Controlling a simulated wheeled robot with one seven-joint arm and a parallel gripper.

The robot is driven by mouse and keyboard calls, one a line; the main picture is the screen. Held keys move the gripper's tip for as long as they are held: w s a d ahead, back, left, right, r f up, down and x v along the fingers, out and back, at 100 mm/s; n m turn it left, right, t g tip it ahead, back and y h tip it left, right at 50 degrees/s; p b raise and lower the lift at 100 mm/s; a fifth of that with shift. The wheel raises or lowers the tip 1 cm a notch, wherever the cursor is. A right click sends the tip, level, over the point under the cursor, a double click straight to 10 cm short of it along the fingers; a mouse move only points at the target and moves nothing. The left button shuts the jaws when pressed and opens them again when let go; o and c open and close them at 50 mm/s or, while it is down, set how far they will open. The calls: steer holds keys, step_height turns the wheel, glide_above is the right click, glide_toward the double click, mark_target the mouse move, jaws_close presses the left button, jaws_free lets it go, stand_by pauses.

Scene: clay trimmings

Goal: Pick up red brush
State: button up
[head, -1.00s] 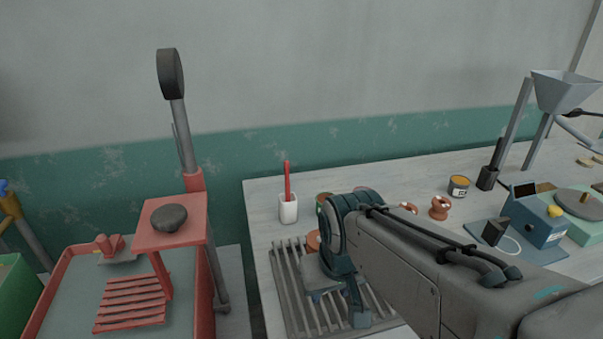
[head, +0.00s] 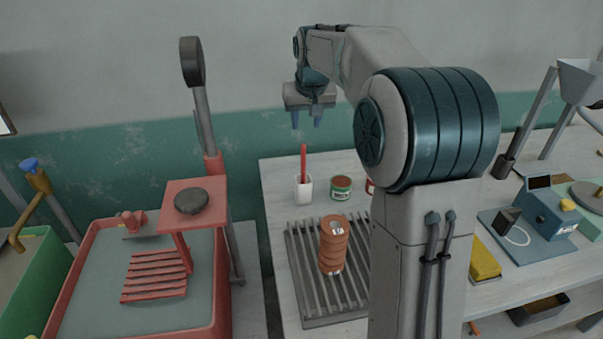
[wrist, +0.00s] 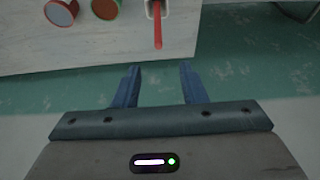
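The red brush (head: 303,161) stands upright in a small white cup (head: 303,188) at the back left of the worktable. In the wrist view the brush (wrist: 157,30) shows at the top, with the cup (wrist: 150,8) partly cut off by the frame edge. My gripper (head: 308,123) hangs above and slightly behind the brush, fingers pointing down. In the wrist view my gripper (wrist: 160,70) is open, with nothing between its two blue fingers. The brush lies beyond the fingertips, apart from them.
A green-labelled can (head: 341,188) stands right of the cup. A stack of orange-brown discs (head: 333,245) sits on the slatted grey rack (head: 300,275) in front. A red stand with a dark knob (head: 192,201) is at the left. The wall is close behind.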

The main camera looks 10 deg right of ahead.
mark_target(304, 148)
steer(key=p+x, duration=0.1)
steer(key=x, duration=0.7)
steer(key=shift+w+f, duration=0.2)
steer(key=shift+s+p+x, duration=0.2)
steer(key=shift+p+x, duration=0.55)
steer(key=shift+x, duration=1.8)
steer(key=shift+d+f, duration=0.1)
steer(key=shift+d, duration=0.05)
jaws_close()
